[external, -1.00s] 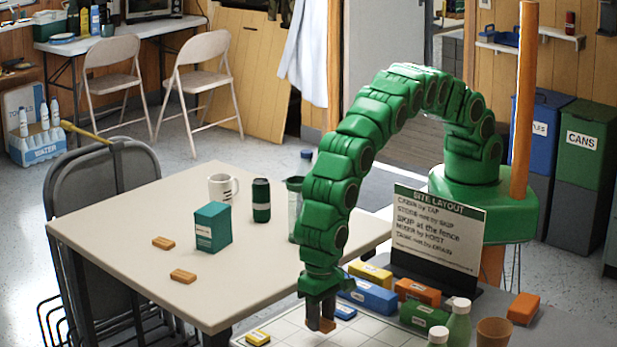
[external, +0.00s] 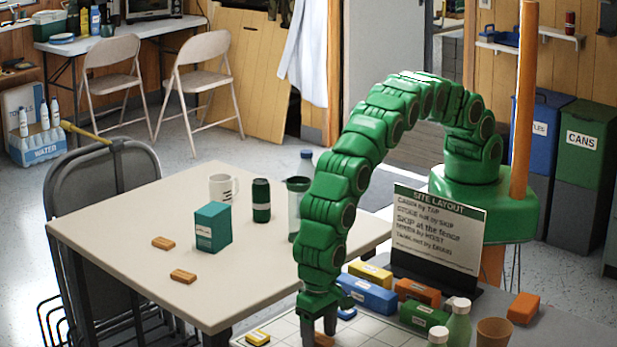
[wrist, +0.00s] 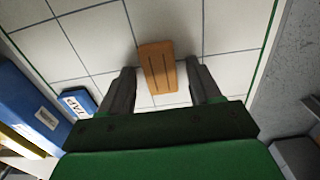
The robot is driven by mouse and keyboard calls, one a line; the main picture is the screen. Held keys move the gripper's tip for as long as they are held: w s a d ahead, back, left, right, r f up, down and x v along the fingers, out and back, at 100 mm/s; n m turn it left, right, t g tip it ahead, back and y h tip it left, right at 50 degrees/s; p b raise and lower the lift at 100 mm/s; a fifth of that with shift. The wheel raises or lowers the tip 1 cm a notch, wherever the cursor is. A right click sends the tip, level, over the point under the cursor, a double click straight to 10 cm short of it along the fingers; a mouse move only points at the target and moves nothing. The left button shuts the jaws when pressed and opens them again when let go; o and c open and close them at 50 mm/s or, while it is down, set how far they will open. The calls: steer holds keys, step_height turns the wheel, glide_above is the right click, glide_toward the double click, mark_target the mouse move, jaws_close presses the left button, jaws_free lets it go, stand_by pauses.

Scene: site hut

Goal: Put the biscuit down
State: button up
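The biscuit (wrist: 158,68) is an orange-brown bar with dark grooves. It lies on the white gridded board (wrist: 100,35), across or near a grid line. In the external view the biscuit (external: 324,340) shows low, partly hidden behind my fingers. My gripper (external: 319,325) points down just over the board. In the wrist view my gripper (wrist: 160,80) has its two fingers spread, one on each side of the biscuit, with a gap on both sides. It holds nothing.
A small blue block labelled TAP (wrist: 77,102) lies on the board to the left in the wrist view. A yellow block (external: 257,338) sits at the board's left. Blue (external: 368,296), green and orange blocks and the SITE LAYOUT sign (external: 437,232) stand close behind. Two more biscuits lie on the table (external: 120,215).

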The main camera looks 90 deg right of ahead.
mark_target(319, 337)
steer(key=shift+r, duration=0.15)
step_height(319, 337, up, 12)
stand_by(0.7)
